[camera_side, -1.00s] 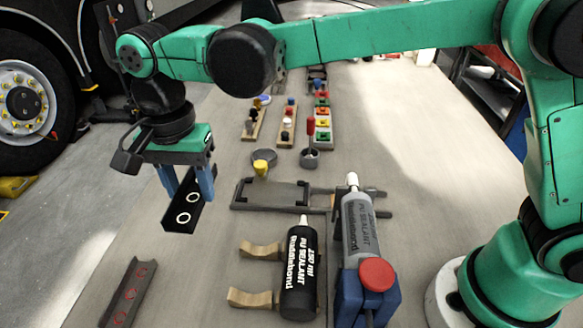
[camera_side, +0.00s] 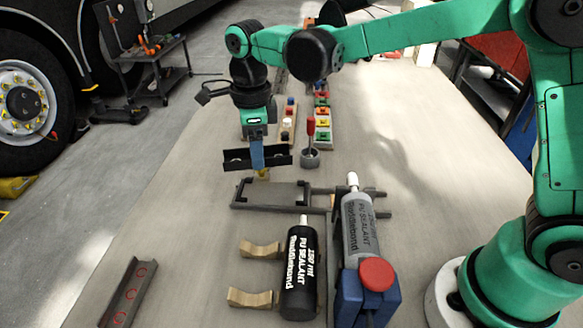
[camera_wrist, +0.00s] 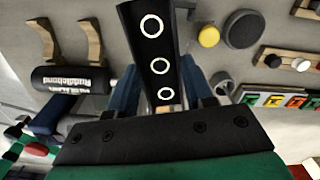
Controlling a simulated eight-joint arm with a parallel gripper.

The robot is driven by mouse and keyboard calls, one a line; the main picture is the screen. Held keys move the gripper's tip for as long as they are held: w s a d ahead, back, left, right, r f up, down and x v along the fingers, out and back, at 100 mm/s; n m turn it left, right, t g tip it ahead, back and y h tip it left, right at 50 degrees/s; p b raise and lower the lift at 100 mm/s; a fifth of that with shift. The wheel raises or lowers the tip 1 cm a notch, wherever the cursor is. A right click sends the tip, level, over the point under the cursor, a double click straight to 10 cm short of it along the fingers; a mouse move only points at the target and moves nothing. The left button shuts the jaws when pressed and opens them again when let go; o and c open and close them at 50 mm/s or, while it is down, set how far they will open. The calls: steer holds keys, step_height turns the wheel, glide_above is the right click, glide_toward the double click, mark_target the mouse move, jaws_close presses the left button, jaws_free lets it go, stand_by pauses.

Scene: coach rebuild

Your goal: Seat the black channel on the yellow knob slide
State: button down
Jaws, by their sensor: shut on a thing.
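My gripper (camera_side: 257,160) is shut on the black channel (camera_side: 236,160), which lies roughly level across the side view. In the wrist view the channel (camera_wrist: 152,45) shows three white rings and sits between the blue fingers (camera_wrist: 160,92). The yellow knob (camera_side: 263,174) shows just below the channel in the side view, mostly hidden by it. In the wrist view the knob (camera_wrist: 209,36) is right of the channel, apart from it in the picture. The dark grey slide frame (camera_side: 270,208) lies on the bench, nearer the camera than the channel. The height gap cannot be told.
A second channel with red rings (camera_side: 127,292) lies at the lower left. A black sealant bottle (camera_side: 299,270), wooden cradles (camera_side: 260,249) and a grey sealant tube (camera_side: 358,225) are in front. A grey cup with a red-handled tool (camera_side: 310,158) stands right of the channel.

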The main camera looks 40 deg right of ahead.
mark_target(271, 155)
steer(key=shift+s+d+f+m, duration=0.15)
steer(key=shift+d+f+m, duration=0.6)
steer(key=shift+d+m, duration=0.4)
steer(key=shift+f+m, duration=0.25)
steer(key=shift+f, duration=2.2)
steer(key=shift+f, duration=1)
jaws_free()
stand_by(0.3)
steer(key=shift+r, duration=3)
